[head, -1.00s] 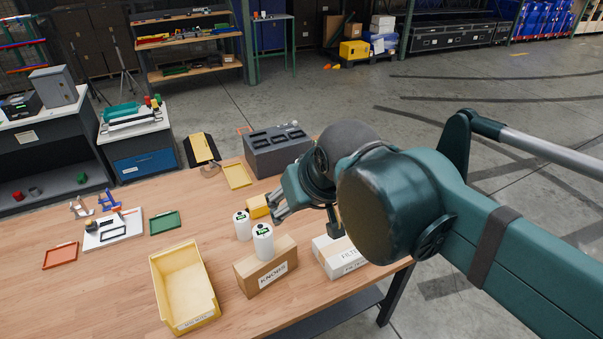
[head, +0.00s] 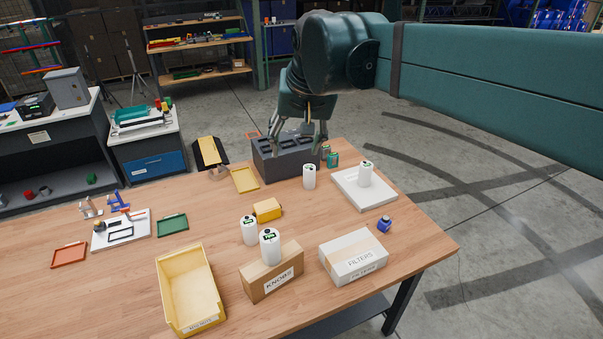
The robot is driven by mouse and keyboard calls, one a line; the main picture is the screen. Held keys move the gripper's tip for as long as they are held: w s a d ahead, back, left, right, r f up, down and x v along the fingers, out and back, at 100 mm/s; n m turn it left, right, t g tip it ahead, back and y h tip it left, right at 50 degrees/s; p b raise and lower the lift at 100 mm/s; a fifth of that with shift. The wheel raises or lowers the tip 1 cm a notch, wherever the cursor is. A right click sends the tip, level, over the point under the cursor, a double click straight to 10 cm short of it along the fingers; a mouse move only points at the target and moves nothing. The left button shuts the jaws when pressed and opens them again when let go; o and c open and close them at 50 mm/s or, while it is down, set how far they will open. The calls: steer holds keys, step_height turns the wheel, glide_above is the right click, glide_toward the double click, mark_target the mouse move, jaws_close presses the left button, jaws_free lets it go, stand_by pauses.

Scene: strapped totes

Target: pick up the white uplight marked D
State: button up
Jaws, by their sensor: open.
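Several white cylinders with dark tops and green marks could be uplights; their letters are too small to read, so I cannot tell which is marked D. One stands on the table (head: 249,231), one on the cardboard KNOBS box (head: 270,247), one on the table near the grey block (head: 309,177), and one on a flat white tray or board (head: 365,174). My gripper (head: 298,148) is open and empty, pointing down at the dark grey slotted block, behind the cylinders. Whether it touches the block is unclear.
The dark grey slotted block (head: 267,161) stands at the table's back edge. A white FILTERS box (head: 352,258), yellow bin (head: 187,290), yellow block (head: 267,210), blue item (head: 384,224) and green items (head: 332,159) stand about. The wooden table (head: 120,285) is clear at front left.

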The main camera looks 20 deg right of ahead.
steer(key=w+d+r+m+g, duration=0.1)
steer(key=w+d+r+m, duration=0.2)
steer(key=w, duration=0.7)
steer(key=m+g, duration=0.4)
steer(key=m, duration=0.3)
glide_above(309, 168)
step_height(309, 168, down, 13)
step_height(309, 168, down, 30)
steer(key=shift+r, duration=0.25)
steer(key=shift+d+f, duration=0.1)
steer(key=shift+f, duration=1.2)
steer(key=shift+w+d+f, duration=0.1)
steer(key=shift+f, duration=1.2)
steer(key=shift+w+f, duration=0.1)
steer(key=shift+f, duration=1.2)
